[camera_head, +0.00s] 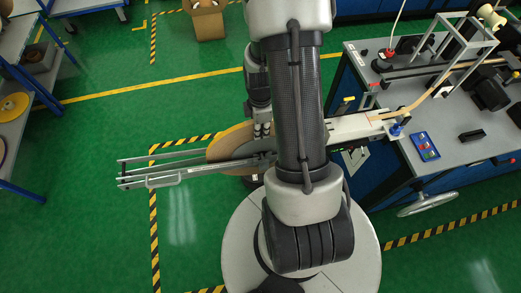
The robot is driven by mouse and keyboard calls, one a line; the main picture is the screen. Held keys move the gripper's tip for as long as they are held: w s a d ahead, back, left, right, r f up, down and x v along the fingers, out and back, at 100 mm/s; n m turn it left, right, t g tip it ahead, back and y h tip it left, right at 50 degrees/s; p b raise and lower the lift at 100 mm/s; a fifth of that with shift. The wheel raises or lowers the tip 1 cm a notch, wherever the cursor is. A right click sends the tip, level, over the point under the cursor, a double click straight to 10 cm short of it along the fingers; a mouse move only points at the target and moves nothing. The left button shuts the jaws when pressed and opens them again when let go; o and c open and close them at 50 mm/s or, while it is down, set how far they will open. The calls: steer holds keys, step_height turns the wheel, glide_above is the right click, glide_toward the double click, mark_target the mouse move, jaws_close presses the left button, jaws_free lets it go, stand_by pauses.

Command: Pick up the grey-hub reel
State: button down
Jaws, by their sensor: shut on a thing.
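A tan disc-shaped reel (228,147) stands out to the left of my arm, near the middle of the view. My gripper (262,130) is at its right edge, shut on the reel. The arm covers part of the gripper and the reel's right side. The reel's hub colour is not clear from here. Grey parallel rails (160,170) run across the reel's lower part and stick out to the left; I cannot tell whether they touch it.
A workbench (455,155) on the right carries a tape machine, a reel stand and a blue button box (425,146). A shelf rack (30,140) at the left holds a yellow reel (14,106). A cardboard box (207,20) stands at the back. Green floor (110,125) between is clear.

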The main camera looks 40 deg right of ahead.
steer(key=shift+w+d+r, duration=0.1)
stand_by(0.8)
steer(key=shift+r, duration=0.65)
step_height(320, 180, up, 27)
steer(key=p, duration=0.6)
steer(key=shift+f, duration=0.15)
